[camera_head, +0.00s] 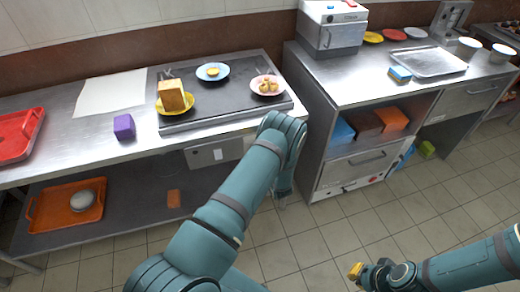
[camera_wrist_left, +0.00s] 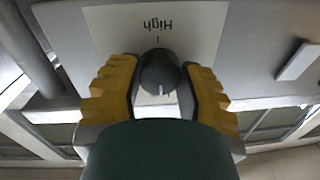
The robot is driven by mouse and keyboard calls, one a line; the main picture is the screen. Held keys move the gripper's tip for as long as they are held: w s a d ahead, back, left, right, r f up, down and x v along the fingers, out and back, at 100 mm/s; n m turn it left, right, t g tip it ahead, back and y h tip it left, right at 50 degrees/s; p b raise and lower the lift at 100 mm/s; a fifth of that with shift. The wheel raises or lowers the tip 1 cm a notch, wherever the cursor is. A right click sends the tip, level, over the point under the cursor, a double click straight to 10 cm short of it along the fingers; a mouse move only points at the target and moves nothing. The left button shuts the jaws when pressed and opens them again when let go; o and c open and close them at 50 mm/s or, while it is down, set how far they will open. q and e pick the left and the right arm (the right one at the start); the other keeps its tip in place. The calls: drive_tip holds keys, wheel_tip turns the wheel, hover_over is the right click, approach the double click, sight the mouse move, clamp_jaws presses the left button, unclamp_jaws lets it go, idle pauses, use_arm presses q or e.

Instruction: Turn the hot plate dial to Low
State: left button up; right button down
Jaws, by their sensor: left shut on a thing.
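In the left wrist view, a dark round dial (camera_wrist_left: 160,73) sits on a pale label plate (camera_wrist_left: 205,25). The word "High" reads upside down above the dial, and a light mark on the dial points down in this view. My left gripper (camera_wrist_left: 161,84) has its yellow fingers on either side of the dial, shut on it. The hot plate (camera_head: 225,110) is a dark flat top on the steel counter in the head view, with its front panel (camera_head: 205,154) below. My right gripper (camera_head: 355,271) is low at right, away from the counter.
On the hot plate are a yellow plate with bread (camera_head: 171,96), a blue plate (camera_head: 212,72) and a pink plate (camera_head: 267,86). A purple block (camera_head: 124,127) and red tray (camera_head: 20,134) are left. A steel cabinet (camera_head: 345,100) stands right. Floor between is clear.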

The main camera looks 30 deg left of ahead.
use_arm(q)
drive_tip(key=shift+w+r, duration=0.1)
drive_tip(key=o, duration=1.2)
drive_tip(key=shift+o, duration=0.2)
drive_tip(key=shift+d, duration=0.1)
drive_tip(key=v, duration=1.2)
